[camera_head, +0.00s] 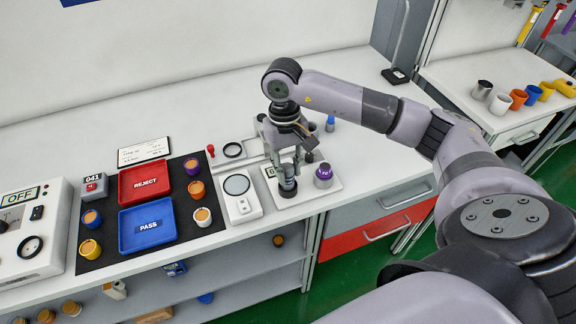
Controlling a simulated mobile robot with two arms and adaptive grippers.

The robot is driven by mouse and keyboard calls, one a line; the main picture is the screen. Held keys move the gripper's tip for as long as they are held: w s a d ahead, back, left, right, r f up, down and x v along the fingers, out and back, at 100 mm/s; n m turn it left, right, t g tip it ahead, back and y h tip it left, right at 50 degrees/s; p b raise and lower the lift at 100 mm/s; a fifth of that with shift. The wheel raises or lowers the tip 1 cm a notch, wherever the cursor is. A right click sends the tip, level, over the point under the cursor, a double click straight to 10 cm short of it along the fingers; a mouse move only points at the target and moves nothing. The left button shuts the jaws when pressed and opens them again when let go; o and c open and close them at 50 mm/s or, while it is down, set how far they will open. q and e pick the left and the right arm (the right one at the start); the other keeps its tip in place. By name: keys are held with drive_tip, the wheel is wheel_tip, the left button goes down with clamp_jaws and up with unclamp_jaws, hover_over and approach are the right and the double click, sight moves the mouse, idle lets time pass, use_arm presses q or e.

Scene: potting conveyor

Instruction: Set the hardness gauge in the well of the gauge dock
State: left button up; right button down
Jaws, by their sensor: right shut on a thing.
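My right gripper (287,163) points down over the front of the bench, its fingers shut on the hardness gauge (288,183), a grey upright cylinder. The gauge is over the gauge dock (308,199), a white plate near the bench's front edge with a label partly hidden by the gripper. The gauge's lower end is at a dark ring on the dock. I cannot tell whether it sits fully in the well or just above it. A purple-topped knob-like piece (323,175) stands at the dock's right side. My left gripper is not in view.
Left of the dock is a white scale-like device (240,207) with an oval pad. Further left, a dark mat carries a red REJECT tray (146,170), a blue PASS tray (149,243) and several small pots. A blue-topped item (330,123) stands behind the gripper.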

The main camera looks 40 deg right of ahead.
drive_tip(key=shift+f+b, duration=0.2)
drive_tip(key=shift+b, duration=0.1)
drive_tip(key=c, duration=1.3)
unclamp_jaws()
drive_tip(key=shift+r, duration=0.1)
drive_tip(key=shift+r+p, duration=0.15)
drive_tip(key=shift+p, duration=0.15)
drive_tip(key=r, duration=0.2)
drive_tip(key=r+b, duration=0.2)
drive_tip(key=r, duration=0.1)
drive_tip(key=shift+w+d+r, duration=0.1)
drive_tip(key=shift+w+r, duration=0.2)
drive_tip(key=shift+w, duration=0.1)
wheel_tip(320, 180, up, 6)
drive_tip(key=shift+w+r, duration=0.15)
drive_tip(key=shift+w, duration=0.15)
drive_tip(key=shift+d, duration=0.1)
